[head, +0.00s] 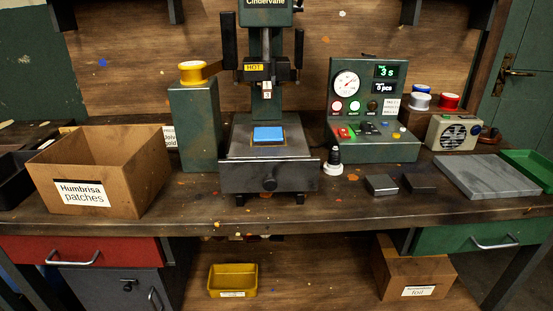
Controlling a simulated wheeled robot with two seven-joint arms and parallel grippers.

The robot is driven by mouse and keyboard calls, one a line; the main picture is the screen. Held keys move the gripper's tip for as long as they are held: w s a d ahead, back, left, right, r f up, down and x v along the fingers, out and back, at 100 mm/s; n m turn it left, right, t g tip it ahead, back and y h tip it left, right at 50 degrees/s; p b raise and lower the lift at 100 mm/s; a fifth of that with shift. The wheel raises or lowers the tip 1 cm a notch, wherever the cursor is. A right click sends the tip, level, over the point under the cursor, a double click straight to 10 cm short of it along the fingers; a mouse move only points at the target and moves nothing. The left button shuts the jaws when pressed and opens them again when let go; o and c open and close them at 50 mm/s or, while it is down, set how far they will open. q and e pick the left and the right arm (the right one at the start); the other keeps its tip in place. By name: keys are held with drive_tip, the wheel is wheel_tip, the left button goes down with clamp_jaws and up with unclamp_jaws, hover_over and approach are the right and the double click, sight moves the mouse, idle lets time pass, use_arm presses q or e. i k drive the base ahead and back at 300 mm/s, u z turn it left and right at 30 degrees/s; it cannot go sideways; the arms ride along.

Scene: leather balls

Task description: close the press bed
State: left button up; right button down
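The hot press (264,40) stands at the back middle of the workbench, with a yellow HOT label on its head. Its press bed (237,145) is a dark metal slab with a round knob (270,184) on its front face. The bed sticks out forward of the press head and column, towards me. A blue patch (268,134) with a light brownish edge lies on top of the bed. Neither of my grippers shows in the head view.
A cardboard box labelled Humbrisa patches (83,193) stands left of the press. A green post with a yellow spool (194,72) stands beside it. A control box (375,148) with gauge and displays, a black-and-white stamp-like tool (333,162), two dark blocks (381,184) and a grey slab (487,177) are right.

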sight(289, 167)
drive_tip(key=u, duration=1.7)
drive_tip(key=k, duration=0.85)
drive_tip(key=z, duration=1.9)
drive_tip(key=i, duration=0.5)
